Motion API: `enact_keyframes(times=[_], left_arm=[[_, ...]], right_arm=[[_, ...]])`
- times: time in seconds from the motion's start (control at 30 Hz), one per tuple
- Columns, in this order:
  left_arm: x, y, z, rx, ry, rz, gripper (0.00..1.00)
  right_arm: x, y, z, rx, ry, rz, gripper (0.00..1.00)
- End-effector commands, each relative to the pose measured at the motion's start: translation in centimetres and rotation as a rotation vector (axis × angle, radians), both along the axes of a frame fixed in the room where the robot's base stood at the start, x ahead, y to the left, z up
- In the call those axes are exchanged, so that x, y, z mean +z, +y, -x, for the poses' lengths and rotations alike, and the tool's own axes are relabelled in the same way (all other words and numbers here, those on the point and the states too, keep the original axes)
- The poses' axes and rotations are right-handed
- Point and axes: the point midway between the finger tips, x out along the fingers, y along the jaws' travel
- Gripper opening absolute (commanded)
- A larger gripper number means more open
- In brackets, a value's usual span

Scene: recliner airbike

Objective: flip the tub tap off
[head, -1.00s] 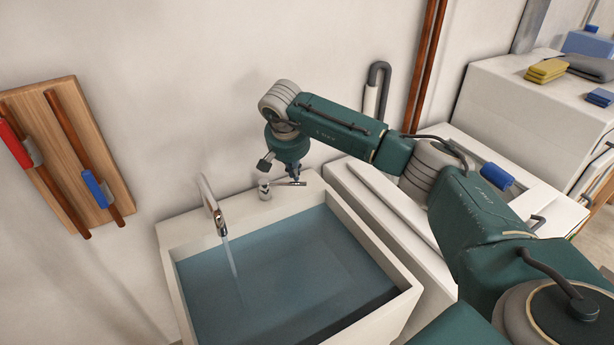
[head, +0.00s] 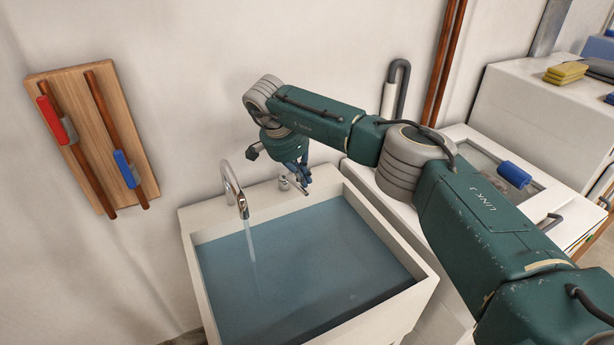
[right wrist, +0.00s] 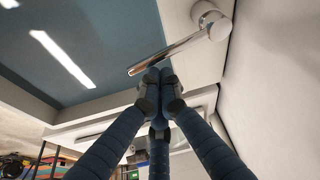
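The tub tap's chrome spout (head: 232,186) stands at the back rim of the tub, and water runs from it. To its right is the tap's small handle with a thin chrome lever (head: 296,187). The lever also shows in the right wrist view (right wrist: 175,53), running from a round base. My right gripper (head: 306,181) is at the lever's outer end. In the right wrist view its blue fingers are drawn together, with dark tips (right wrist: 158,88) close beside the lever's free end; I cannot tell whether they touch. Nothing shows held between them. My left gripper is out of view.
The white tub (head: 425,287) holds blue-grey water. The wall is close behind the tap. A wooden board (head: 75,175) with red and blue valve handles hangs at left. A white counter with a blue roll (head: 514,175) is at right, and pipes (head: 440,75) run up the wall.

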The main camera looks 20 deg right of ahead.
Motion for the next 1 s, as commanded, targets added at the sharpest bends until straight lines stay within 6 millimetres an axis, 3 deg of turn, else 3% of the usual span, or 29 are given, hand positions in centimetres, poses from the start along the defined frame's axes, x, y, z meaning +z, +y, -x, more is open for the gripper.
enact_keyframes(times=[0.77, 1.0], left_arm=[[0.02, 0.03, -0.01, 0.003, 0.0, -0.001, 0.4], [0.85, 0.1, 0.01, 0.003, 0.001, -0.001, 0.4]], right_arm=[[0.02, 0.67, 0.14, 0.004, -0.001, 0.0, 0.0], [0.73, 0.21, 0.35, 0.003, 0.0, 0.0, 0.0]])
